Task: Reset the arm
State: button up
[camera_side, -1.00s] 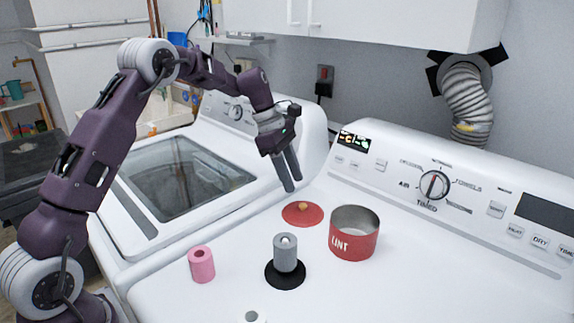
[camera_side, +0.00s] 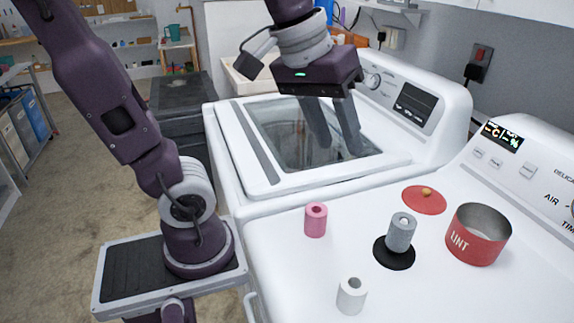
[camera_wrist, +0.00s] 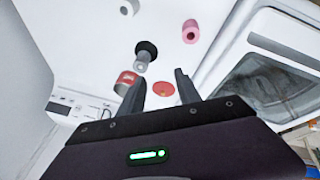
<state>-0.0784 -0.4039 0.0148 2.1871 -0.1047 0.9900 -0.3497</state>
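My gripper (camera_side: 333,138) is raised over the washer lid (camera_side: 285,130), left of the dryer top, in the side view. Its two fingers are apart with nothing between them. In the wrist view my gripper (camera_wrist: 160,90) also shows spread fingers with no object held; the red disc lies on the dryer far beyond them. No object touches the gripper.
On the dryer top stand a pink roll (camera_side: 316,220), a white roll (camera_side: 352,296), a grey roll (camera_side: 401,233) on a black base (camera_side: 393,256), a red LINT tin (camera_side: 478,235) and a red lid (camera_side: 424,200) with a knob. Control panels rise behind.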

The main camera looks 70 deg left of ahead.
jog(key=s+f+m+t, duration=0.1)
jog(key=s+f+m, duration=0.3)
jog(key=s, duration=0.4)
jog(key=shift+m+y, duration=0.3)
jog(key=shift+m, duration=0.5)
